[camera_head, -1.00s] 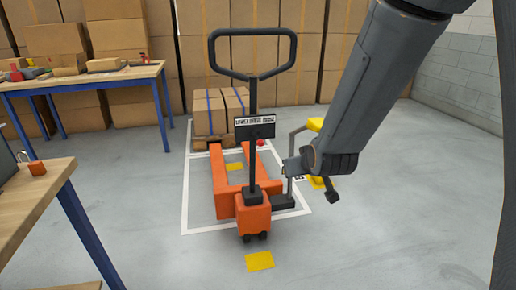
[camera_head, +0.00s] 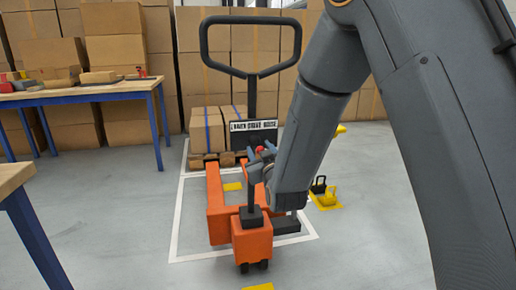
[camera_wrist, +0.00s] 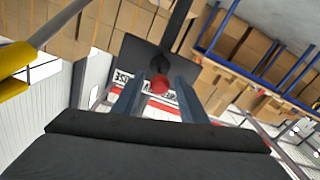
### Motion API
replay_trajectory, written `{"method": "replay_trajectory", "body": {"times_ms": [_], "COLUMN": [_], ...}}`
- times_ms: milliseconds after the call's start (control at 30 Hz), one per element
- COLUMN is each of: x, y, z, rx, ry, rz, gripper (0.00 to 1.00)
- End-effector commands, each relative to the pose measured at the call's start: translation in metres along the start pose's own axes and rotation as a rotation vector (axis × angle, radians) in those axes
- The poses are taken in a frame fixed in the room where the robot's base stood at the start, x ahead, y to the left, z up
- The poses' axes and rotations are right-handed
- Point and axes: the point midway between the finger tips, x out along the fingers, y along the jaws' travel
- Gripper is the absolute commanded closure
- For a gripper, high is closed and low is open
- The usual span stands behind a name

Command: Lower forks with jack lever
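The orange pallet jack (camera_head: 252,240) stands with its tall black handle loop (camera_head: 251,20) upright. Its orange forks (camera_head: 216,205) point away from me; their height above the floor is unclear. A dark plate with a white label (camera_head: 254,126) sits on the handle column. The jack lever's red knob (camera_head: 260,148) shows by this plate and in the wrist view (camera_wrist: 158,85). My gripper (camera_head: 260,160) is at the column just below the plate. In the wrist view its fingers (camera_wrist: 159,95) are open, with the knob appearing between their tips; contact is unclear.
A wooden pallet (camera_head: 212,160) with cartons (camera_head: 207,130) stands at the fork tips. A blue-legged workbench (camera_head: 90,95) is at left, and another bench (camera_head: 12,178) is nearer. Yellow and black objects (camera_head: 328,193) are right of the jack. Stacked cartons line the back.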

Motion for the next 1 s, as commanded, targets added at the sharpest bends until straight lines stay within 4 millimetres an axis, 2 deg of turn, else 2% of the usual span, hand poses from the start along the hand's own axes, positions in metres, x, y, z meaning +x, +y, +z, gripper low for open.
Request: {"method": "replay_trajectory", "body": {"times_ms": [100, 300, 633, 867, 1000], "x": [0.019, 0.037, 0.04, 0.04, 0.04], "y": [0.001, 0.002, 0.003, 0.003, 0.003], "z": [0.001, 0.001, 0.001, 0.001, 0.001], "rx": [0.0, 0.0, 0.0, 0.0, 0.0], "ry": [0.001, 0.0, -0.002, -0.002, -0.002], "rz": [0.001, 0.003, 0.003, 0.003, 0.003], "gripper": [0.61, 0.61, 0.61, 1.0, 1.0]}}
